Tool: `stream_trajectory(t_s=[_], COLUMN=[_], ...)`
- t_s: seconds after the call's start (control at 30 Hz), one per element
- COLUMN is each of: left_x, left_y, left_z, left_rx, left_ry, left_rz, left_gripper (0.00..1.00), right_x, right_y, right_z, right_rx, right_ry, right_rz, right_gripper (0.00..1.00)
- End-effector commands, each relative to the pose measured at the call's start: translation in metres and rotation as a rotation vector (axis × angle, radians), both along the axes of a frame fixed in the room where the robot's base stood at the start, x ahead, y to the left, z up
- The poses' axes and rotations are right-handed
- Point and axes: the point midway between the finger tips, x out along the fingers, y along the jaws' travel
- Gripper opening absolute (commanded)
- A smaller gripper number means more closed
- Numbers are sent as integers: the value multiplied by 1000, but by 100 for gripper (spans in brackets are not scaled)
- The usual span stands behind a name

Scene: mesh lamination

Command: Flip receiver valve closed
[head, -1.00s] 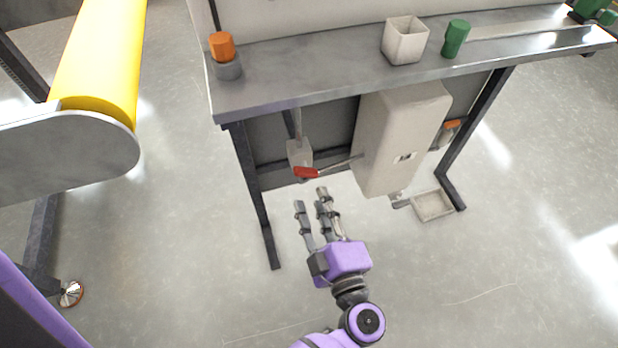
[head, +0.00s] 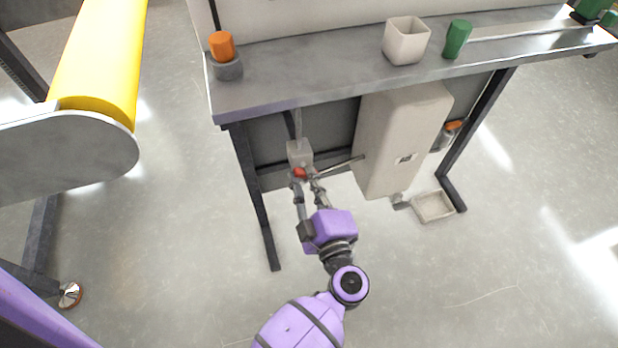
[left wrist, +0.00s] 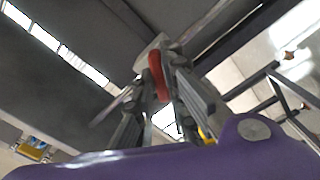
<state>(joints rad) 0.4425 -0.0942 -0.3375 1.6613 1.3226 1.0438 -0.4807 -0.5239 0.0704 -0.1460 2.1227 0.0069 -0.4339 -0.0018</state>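The receiver valve's red handle (head: 299,173) shows in the head view under the bench, in front of a small grey box (head: 299,150) on a pipe. My left gripper (head: 307,182) has its fingers up at this handle, and they hide part of it. In the left wrist view the red handle (left wrist: 157,75) stands between the parted fingers (left wrist: 162,100), close to the right one. I see no clear closed grip on it. My right gripper is in neither view.
A large beige receiver (head: 392,145) hangs right of the valve, joined by a thin pipe. The bench top (head: 310,80) overhangs the valve. A bench leg (head: 254,200) stands left of my gripper. A shallow tray (head: 433,207) lies at the right.

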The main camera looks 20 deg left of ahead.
Motion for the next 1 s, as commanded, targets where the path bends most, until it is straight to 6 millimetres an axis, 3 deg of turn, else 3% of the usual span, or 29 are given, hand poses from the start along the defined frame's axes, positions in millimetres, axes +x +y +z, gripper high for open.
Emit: stream_trajectory(t_s=[0.47, 1.0], left_x=[-1, -1], left_y=[-1, -1], left_z=[-1, -2], left_rx=[-50, -348], left_ry=[-30, -230], left_rz=[1, 1], left_gripper=[0, 0], right_x=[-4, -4], right_y=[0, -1], right_z=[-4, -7], right_rx=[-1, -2], right_ry=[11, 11], right_rz=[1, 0], right_gripper=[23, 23])
